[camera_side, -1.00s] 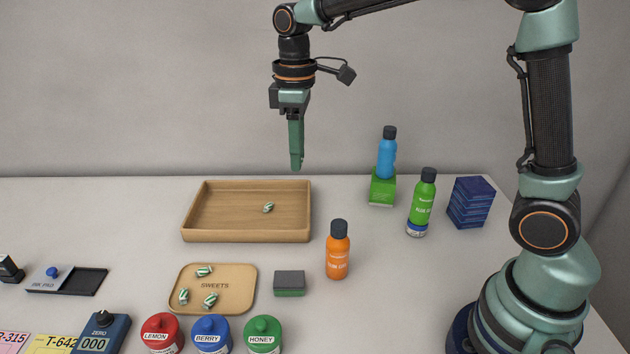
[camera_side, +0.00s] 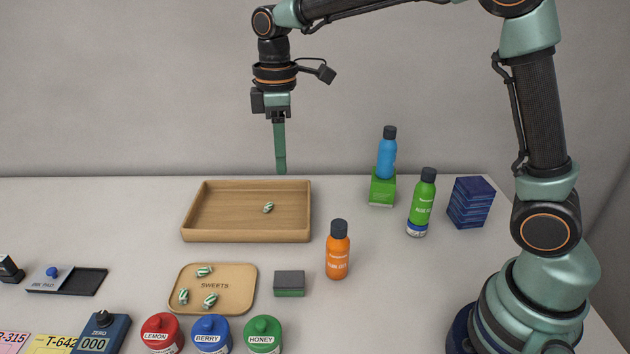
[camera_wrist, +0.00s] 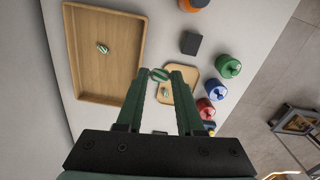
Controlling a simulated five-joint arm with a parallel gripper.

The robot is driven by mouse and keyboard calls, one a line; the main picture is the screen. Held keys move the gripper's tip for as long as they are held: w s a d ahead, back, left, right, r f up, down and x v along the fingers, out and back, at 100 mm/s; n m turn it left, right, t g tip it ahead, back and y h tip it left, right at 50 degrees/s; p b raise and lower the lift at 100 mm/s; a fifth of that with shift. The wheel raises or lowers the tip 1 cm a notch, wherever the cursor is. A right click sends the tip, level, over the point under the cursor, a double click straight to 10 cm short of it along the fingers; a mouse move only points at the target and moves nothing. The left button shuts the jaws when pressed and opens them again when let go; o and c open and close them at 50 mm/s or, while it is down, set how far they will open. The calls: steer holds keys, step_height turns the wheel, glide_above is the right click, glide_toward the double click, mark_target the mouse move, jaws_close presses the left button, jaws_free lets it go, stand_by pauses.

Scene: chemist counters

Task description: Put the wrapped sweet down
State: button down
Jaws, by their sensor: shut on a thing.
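That held sweet cannot be made out in the side view. Another sweet (camera_side: 268,208) lies in the shallow wooden tray (camera_side: 246,236); it also shows in the wrist view (camera_wrist: 103,48). Three more sweets lie on the small SWEETS board (camera_side: 235,300), partly hidden behind the fingers in the wrist view.
An orange bottle (camera_side: 338,255) and a grey-green block (camera_side: 289,284) stand right of the board. Red (camera_side: 161,335), blue (camera_side: 211,335) and green (camera_side: 262,335) jars line the front. A blue bottle (camera_side: 387,158) stands on a green box. Most of the wooden tray's floor is bare.

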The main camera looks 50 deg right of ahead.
mark_target(234, 274)
steer(key=w+a+f+n, duration=0.2)
steer(key=w+a+n, duration=0.1)
steer(key=a+n, duration=0.8)
steer(key=shift+w+a, duration=0.25)
steer(key=shift+w, duration=0.1)
step_height(234, 274, down, 20)
steer(key=shift+r, duration=0.2)
steer(key=shift+f, duration=0.15)
steer(key=c, duration=0.5)
jaws_free()
steer(key=shift+f, duration=0.1)
steer(key=shift+c, duration=0.2)
